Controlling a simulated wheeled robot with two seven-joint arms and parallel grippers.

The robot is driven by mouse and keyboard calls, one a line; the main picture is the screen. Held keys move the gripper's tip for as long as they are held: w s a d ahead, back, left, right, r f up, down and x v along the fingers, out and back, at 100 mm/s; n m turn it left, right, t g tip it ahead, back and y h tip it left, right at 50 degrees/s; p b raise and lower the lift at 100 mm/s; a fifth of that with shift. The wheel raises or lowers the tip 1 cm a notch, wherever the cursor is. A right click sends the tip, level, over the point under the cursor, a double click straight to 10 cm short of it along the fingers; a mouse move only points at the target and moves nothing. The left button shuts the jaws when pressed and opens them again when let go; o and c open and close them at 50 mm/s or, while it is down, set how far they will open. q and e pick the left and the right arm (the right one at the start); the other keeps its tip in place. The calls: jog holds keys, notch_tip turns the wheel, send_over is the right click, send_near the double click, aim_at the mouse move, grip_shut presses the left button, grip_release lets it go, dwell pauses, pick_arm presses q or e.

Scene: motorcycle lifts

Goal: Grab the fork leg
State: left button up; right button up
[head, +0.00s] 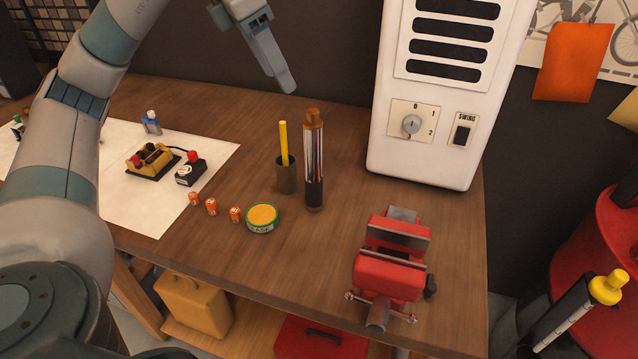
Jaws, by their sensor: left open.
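The fork leg appears to be the tall upright cylinder (314,150) on the wooden workbench, with a shiny streaked upper tube, a dark lower part and a copper-brown cap. My left gripper (284,78) hangs in from the top edge, above and a little left of the cylinder's cap, apart from it. It is open with nothing seen in it; its fingers overlap in this view. My left arm (75,120) rises along the left side and leaves the picture at the top. My right gripper is not in view.
A dark cup (287,180) with a yellow stick stands close left of the cylinder. A green-rimmed tin (262,218) and small orange cans lie nearer. A red vise (390,270) is at front right, a white heater (440,150) behind. Bare bench (210,100) lies at back left.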

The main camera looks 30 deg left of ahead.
pick_arm(q)
jog(key=shift+w+f, duration=0.4)
jog(key=shift+f, duration=0.15)
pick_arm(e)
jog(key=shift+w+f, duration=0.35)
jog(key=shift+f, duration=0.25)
pick_arm(q)
jog(key=shift+s, duration=0.15)
jog(key=p, duration=0.3)
send_over(313, 144)
jog(key=a, duration=0.3)
notch_tip(313, 144, down, 11)
jog(key=shift+d+f, duration=0.15)
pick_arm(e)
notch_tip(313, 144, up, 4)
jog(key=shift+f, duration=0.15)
